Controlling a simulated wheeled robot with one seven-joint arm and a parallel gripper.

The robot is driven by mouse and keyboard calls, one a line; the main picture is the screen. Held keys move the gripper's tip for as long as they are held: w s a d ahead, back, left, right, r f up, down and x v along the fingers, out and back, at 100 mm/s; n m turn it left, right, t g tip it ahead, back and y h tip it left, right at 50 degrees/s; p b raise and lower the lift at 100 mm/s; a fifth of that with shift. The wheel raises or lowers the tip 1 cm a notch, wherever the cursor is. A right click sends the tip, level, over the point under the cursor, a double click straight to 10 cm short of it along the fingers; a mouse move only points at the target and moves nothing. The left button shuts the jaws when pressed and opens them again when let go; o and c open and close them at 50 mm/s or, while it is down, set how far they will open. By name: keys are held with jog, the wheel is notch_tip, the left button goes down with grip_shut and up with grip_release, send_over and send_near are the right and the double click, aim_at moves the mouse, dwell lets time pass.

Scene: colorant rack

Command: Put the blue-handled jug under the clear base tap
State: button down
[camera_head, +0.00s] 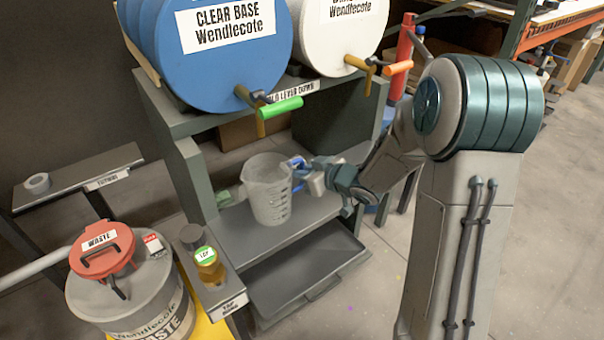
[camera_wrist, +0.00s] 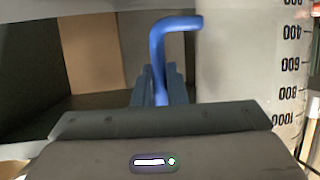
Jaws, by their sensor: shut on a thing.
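The jug (camera_head: 267,190) is a translucent grey measuring jug with a blue handle. It stands upright at the shelf under the blue clear base drum (camera_head: 225,60); I cannot tell whether its bottom touches the shelf. My gripper (camera_head: 299,172) comes from the right and is shut on the blue handle. The wrist view shows the handle (camera_wrist: 162,60) between my fingers, with the jug's marked wall (camera_wrist: 250,70) to the right. The clear base tap (camera_head: 262,112), with a green lever (camera_head: 280,108), is above the jug.
A white drum (camera_head: 335,40) with an orange-levered tap (camera_head: 385,68) sits to the right. Below the shelf is a dark tray (camera_head: 310,275). A green-handled item (camera_head: 228,197) is left of the jug. An amber bottle (camera_head: 209,265) and a red-lidded waste drum (camera_head: 130,290) stand at front left.

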jog(key=shift+f, duration=0.15)
jog(key=c, duration=1.5)
grip_release()
jog(key=shift+o, duration=0.2)
